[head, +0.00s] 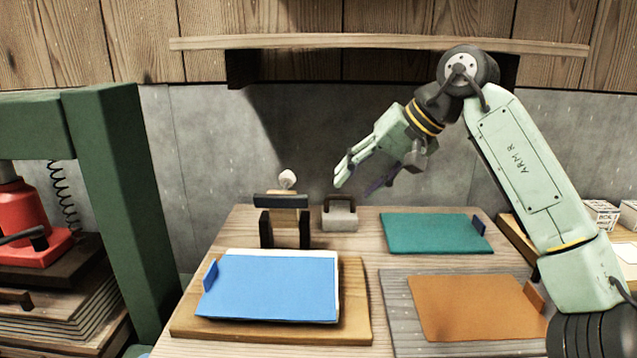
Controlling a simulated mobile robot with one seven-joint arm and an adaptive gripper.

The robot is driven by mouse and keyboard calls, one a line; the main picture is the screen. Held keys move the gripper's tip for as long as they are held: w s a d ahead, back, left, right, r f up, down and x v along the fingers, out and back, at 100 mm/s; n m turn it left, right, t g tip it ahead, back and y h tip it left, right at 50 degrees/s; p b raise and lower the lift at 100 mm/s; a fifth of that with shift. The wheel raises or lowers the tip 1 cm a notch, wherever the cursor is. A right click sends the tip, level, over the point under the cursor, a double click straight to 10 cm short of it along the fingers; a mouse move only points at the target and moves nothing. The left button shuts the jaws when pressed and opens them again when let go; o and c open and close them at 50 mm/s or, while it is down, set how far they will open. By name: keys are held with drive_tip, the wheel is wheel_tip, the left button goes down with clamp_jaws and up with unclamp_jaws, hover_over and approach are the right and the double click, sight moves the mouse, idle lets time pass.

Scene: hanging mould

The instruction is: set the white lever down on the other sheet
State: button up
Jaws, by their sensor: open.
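My gripper (360,182) is open, high above the back of the table, pointing down and to the left. One finger is pale green; a dark purple part shows on its other side. I see nothing held between the fingers. I cannot clearly make out a white lever; a small whitish rounded piece (287,179) shows at the top of a dark and wooden stand (285,225), left of my gripper. Three coloured sheets lie on the table: a blue sheet (268,288) at the front left, a teal sheet (436,233) at the back right, and an orange sheet (475,308) at the front right.
A grey block with a dark handle (340,217) stands right of the stand. The blue sheet lies over a white layer on a wooden board (355,310). The orange sheet lies on a grey board (400,315). A green press frame (120,200) rises at left. A shelf (375,42) spans the back wall.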

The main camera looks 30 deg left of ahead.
drive_tip(key=p, duration=0.3)
approach(288, 186)
drive_tip(key=x, duration=0.7)
drive_tip(key=shift+s+a+f, duration=0.15)
drive_tip(key=shift+a+f, duration=0.1)
drive_tip(key=shift+a, duration=0.05)
drive_tip(key=shift+a+f, duration=0.3)
drive_tip(key=shift+f, duration=0.05)
drive_tip(key=c, duration=0.9)
drive_tip(key=shift+c, duration=0.8)
clamp_jaws()
